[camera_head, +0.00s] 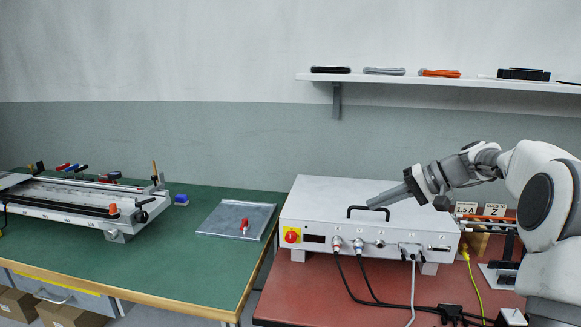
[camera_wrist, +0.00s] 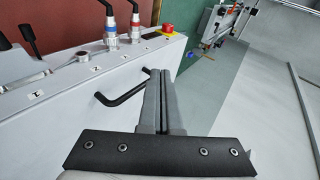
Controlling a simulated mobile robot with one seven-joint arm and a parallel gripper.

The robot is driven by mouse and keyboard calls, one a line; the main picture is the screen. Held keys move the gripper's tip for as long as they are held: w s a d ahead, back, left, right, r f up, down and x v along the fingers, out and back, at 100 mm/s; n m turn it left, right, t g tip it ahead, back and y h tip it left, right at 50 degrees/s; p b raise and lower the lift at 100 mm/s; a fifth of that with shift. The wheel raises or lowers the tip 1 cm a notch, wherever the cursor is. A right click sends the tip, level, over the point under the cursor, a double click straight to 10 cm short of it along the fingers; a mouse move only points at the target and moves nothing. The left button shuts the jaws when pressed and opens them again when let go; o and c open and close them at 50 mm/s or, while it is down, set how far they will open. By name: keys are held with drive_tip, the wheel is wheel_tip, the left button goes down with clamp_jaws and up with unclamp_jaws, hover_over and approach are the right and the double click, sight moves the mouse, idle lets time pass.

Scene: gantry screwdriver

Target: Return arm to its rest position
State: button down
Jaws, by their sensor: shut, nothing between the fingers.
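My arm reaches in from the right in the head view. My gripper (camera_head: 373,205) is above the white control box (camera_head: 315,210), close to the box's black handle (camera_head: 352,210). In the wrist view my gripper (camera_wrist: 167,72) has its two grey fingers together with nothing between them. The black handle (camera_wrist: 122,92) is just left of the fingers there. I cannot tell whether the fingers touch it.
The box stands on a red table (camera_head: 310,290) with cables in front. A green table (camera_head: 150,270) at left carries a gantry rail (camera_head: 70,195), a grey tray (camera_head: 225,234) and a red-handled screwdriver (camera_head: 244,223). A wall shelf (camera_head: 450,82) holds several items.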

drive_tip(key=s+a+r+m+h, duration=0.1)
drive_tip(key=s+a+r+h, duration=0.2)
drive_tip(key=s, duration=0.7)
drive_tip(key=s+a+h, duration=0.4)
drive_tip(key=s+h, duration=0.1)
drive_tip(key=s, duration=0.4)
drive_tip(key=s+f+n+t+h+b, duration=0.15)
drive_tip(key=s+f, duration=0.25)
drive_tip(key=s, duration=0.4)
drive_tip(key=s+f+n+g+h, duration=0.1)
drive_tip(key=s+f+n, duration=0.15)
drive_tip(key=s, duration=0.55)
wheel_tip(320, 180, up, 23)
drive_tip(key=p, duration=2.4)
drive_tip(key=shift+d+m, duration=0.25)
drive_tip(key=shift+m, duration=0.15)
drive_tip(key=shift+t, duration=0.25)
